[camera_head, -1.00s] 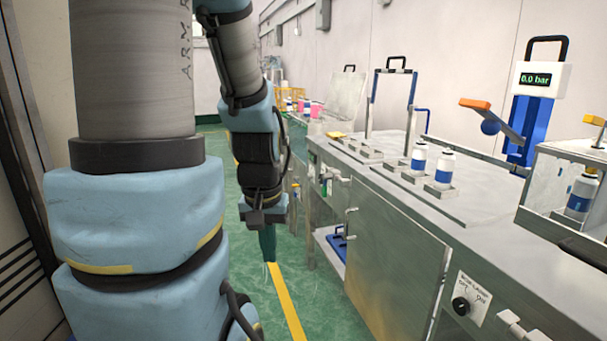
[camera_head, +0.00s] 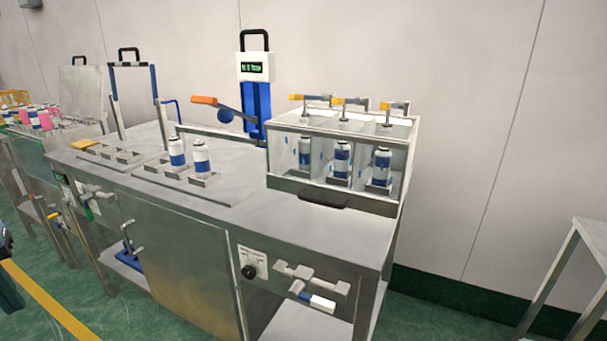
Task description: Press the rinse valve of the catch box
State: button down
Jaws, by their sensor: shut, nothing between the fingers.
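The clear-fronted box (camera_head: 230,186) that I take to be the catch box stands at the right end of the steel bench. Three compartments each hold a white bottle with a blue band: left (camera_head: 305,153), middle (camera_head: 342,160) and right (camera_head: 381,168). Three valve-like levers with yellow-orange ends sit on its top: left (camera_head: 297,97), middle (camera_head: 338,101) and right (camera_head: 392,106). Which one is the rinse valve, I cannot tell. My gripper (camera_head: 10,297) shows only partly at the left edge, shut and empty, low and far from the box.
Two banded bottles (camera_head: 200,160) stand in holders on the steel bench (camera_head: 240,216). An orange-handled lever (camera_head: 204,100) and a blue gauge stand (camera_head: 257,108) are behind. A knob (camera_head: 250,271) and pipe fittings (camera_head: 298,270) are on the bench front. A metal table (camera_head: 590,235) stands right.

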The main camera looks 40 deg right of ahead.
aim_at(295, 293)
jog(key=z, duration=1.7)
jog(key=i+j, duration=0.1)
jog(key=j, duration=0.25)
jog(key=j+u, duration=0.1)
jog(key=j, duration=0.3)
jog(key=i+j, duration=0.15)
jog(key=j, duration=0.2)
jog(key=u, duration=0.05)
